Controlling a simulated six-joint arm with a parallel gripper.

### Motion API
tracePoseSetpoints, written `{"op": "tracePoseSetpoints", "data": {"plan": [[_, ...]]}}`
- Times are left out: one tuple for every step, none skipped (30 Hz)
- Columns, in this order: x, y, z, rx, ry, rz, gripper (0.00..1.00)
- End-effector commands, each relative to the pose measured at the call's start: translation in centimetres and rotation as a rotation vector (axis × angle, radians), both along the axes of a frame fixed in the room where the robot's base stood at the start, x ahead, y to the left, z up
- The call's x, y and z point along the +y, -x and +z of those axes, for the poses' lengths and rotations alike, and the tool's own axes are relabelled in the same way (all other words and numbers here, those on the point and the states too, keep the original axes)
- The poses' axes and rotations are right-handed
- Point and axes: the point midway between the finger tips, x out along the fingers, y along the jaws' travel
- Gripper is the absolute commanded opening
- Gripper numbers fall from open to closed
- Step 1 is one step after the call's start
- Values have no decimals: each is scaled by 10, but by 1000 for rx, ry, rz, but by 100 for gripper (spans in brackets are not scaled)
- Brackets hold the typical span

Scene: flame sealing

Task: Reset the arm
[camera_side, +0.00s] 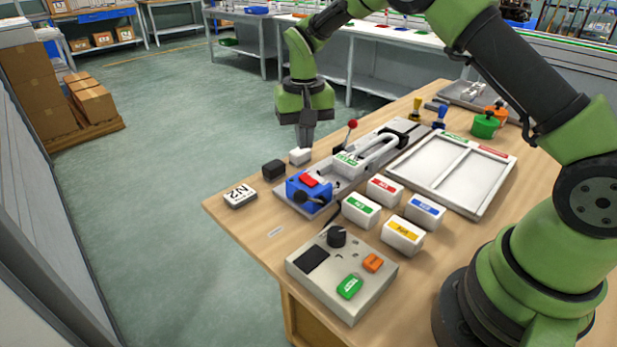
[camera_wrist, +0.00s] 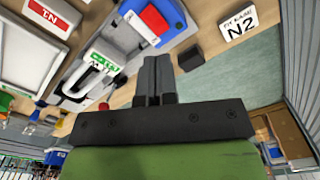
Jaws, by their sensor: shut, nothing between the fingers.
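My gripper (camera_side: 305,132) is shut and empty. In the side view it points down above the table's far left edge, over a small white block (camera_side: 300,156). Its closed fingers also show in the wrist view (camera_wrist: 153,68). My arm reaches from the right side of the table, over the work area, to this spot. The gripper appears apart from the things on the table, though the exact gap to the white block is hard to tell.
Near the gripper stand a black block (camera_side: 273,169), an N2 box (camera_side: 240,195), a blue device (camera_side: 310,192) and a red-knobbed lever (camera_side: 352,125). Several labelled blocks, a divided white tray (camera_side: 478,205) and a control box (camera_side: 340,300) cover the table.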

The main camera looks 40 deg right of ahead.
Motion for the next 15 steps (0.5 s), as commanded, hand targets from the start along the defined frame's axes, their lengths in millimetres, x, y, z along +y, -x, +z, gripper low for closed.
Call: {"op": "tracePoseSetpoints", "data": {"plan": [[0,0,0,0,0,0,0],[0,0,0,0,0,0,0],[0,0,0,0,0,0,0],[0,0,0,0,0,0,0],[0,0,0,0,0,0,0],[0,0,0,0,0,0,0],[0,0,1,-1,0,0,0],[0,0,3,-4,-1,1,0],[1,1,7,-10,-2,2,0],[1,2,12,-18,-3,4,0],[2,4,18,-28,-6,6,0],[3,7,29,-44,-10,9,0],[4,10,39,-59,-14,13,0],[6,14,49,-75,-18,18,0],[7,20,65,-100,-24,25,0]]}}
